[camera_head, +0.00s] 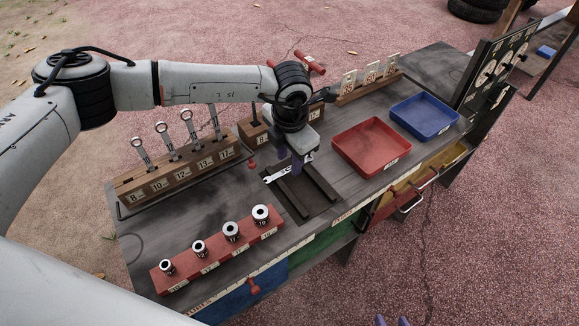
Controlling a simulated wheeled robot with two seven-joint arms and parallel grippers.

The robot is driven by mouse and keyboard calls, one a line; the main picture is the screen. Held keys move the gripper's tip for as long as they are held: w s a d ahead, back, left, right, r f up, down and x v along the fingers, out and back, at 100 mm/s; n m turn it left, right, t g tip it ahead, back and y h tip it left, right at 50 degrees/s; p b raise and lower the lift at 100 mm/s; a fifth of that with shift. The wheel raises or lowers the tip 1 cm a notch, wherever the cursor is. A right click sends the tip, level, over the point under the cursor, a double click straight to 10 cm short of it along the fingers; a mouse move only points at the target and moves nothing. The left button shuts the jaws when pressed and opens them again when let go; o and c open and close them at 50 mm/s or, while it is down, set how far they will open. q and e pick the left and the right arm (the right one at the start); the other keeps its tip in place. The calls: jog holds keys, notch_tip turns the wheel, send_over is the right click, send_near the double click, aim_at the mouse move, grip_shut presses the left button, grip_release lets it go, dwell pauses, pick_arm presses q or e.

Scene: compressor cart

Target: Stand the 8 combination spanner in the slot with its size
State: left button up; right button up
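The loose combination spanner (275,177) is silvery and lies at a slant over the dark holder on the bench, its open jaw toward the left. My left gripper (297,163) points down right at it, with its fingers partly hidden by the wrist; whether they are closed on the spanner I cannot tell. The wooden spanner rack (175,181) has slots marked 8, 10, 12, 13 and 17. My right gripper (392,321) shows only two separated fingertips at the bottom edge.
A red socket rail (222,256) with several sockets runs along the near edge. A red tray (371,147) and a blue tray (424,117) are at the right. A wooden block (254,132) stands behind my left gripper. Bare bench lies between the rack and socket rail.

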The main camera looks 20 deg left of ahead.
pick_arm(q)
jog(key=shift+w+f, duration=0.2)
jog(key=shift+f, duration=0.8)
jog(key=shift+c, duration=0.3)
grip_shut()
